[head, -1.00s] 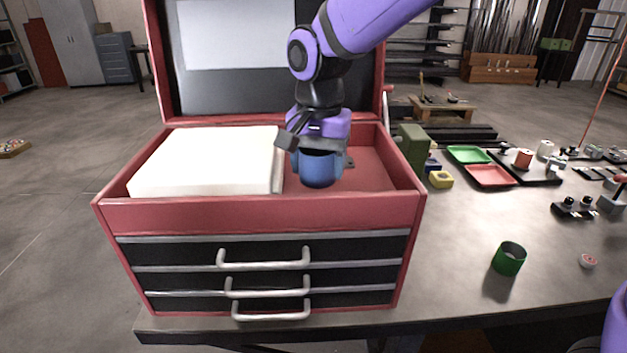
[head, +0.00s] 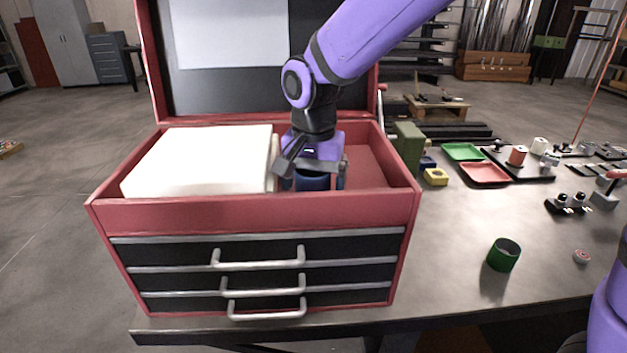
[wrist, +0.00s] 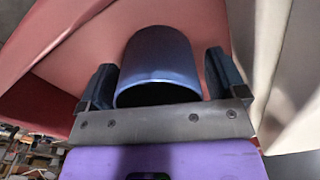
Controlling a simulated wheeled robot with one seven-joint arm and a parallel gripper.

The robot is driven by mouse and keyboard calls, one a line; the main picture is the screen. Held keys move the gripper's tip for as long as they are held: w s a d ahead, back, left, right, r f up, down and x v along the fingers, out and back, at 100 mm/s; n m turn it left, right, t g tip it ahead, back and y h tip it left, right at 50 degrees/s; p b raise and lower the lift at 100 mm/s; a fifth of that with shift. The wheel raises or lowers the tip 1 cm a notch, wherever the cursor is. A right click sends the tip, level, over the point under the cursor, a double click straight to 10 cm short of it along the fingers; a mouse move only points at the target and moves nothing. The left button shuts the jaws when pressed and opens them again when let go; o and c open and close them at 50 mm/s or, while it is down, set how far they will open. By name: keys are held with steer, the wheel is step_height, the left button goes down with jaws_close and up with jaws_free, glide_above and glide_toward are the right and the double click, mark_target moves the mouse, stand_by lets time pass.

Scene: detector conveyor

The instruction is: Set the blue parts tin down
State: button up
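The blue parts tin (head: 313,182) is inside the red toolbox, right of the white block, partly hidden by the front wall and my gripper. In the wrist view, the tin (wrist: 157,60) sits between the two dark fingers, with a narrow gap at the right finger and little or none visible at the left. My gripper (wrist: 160,80) is open around the tin, pointing down into the toolbox (head: 255,214). The tin's underside is hidden, so its contact with the toolbox floor cannot be seen.
A large white block (head: 200,160) fills the left of the toolbox. The raised lid (head: 335,95) stands behind. Right of the toolbox, the bench holds a green cup (head: 503,256), a yellow part (head: 436,177), and green and red trays (head: 485,174).

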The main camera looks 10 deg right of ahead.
steer(key=shift+r, duration=0.1)
step_height(320, 180, up, 12)
stand_by(0.5)
steer(key=shift+d+r, duration=0.1)
steer(key=s+d+r+n+t, duration=0.1)
steer(key=s+d+r, duration=0.15)
steer(key=d, duration=0.45)
steer(key=s+d+r+n+t, duration=0.1)
steer(key=s+d, duration=0.3)
steer(key=d, duration=0.3)
steer(key=s+d+f+n+t, duration=0.2)
steer(key=s+d+f+t, duration=0.1)
steer(key=s+d, duration=0.8)
steer(key=shift+s+f, duration=0.15)
steer(key=shift+s, duration=0.25)
